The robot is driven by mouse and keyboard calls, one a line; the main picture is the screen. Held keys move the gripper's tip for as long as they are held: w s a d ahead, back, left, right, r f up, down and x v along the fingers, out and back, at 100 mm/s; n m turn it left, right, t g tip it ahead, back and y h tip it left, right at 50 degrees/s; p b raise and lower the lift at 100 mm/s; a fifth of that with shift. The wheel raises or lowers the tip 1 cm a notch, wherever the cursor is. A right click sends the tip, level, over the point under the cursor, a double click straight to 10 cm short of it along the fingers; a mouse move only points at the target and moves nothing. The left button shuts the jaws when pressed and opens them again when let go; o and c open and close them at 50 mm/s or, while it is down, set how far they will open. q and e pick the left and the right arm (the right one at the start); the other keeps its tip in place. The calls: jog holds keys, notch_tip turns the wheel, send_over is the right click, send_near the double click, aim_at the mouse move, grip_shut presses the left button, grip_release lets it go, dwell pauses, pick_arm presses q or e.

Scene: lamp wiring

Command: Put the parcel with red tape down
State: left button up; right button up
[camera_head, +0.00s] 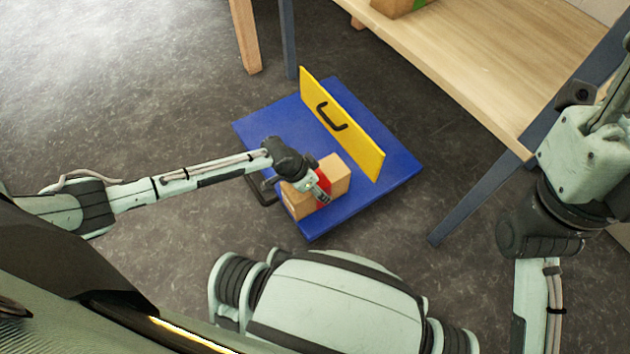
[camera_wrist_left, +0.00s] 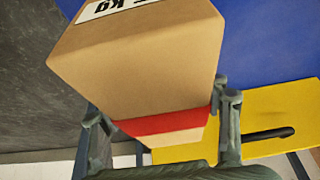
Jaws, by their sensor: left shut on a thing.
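The parcel with red tape (camera_head: 338,173) is a brown box at the near edge of a blue platform (camera_head: 370,198), in the head view. My left gripper (camera_head: 318,188) is shut on it from above, across the red tape. In the left wrist view the parcel (camera_wrist_left: 145,60) fills the upper middle, with part of a printed label at the top. The left gripper's fingers (camera_wrist_left: 165,125) lie on both sides of its red-taped end. I cannot tell whether the parcel touches the platform. My right gripper is not in view.
A yellow upright panel (camera_head: 358,140) with a black handle stands on the blue platform beyond the parcel. A wooden table (camera_head: 470,60) with blue-grey legs is at the upper right, with a box (camera_head: 395,6) on it. Grey floor surrounds the platform.

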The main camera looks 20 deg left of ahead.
pick_arm(q)
jog(key=shift+w+d, duration=0.15)
jog(key=shift+w, duration=0.05)
jog(key=shift+f, duration=0.15)
jog(key=o, duration=1.9)
jog(key=shift+s+f, duration=0.15)
jog(key=shift+s, duration=0.05)
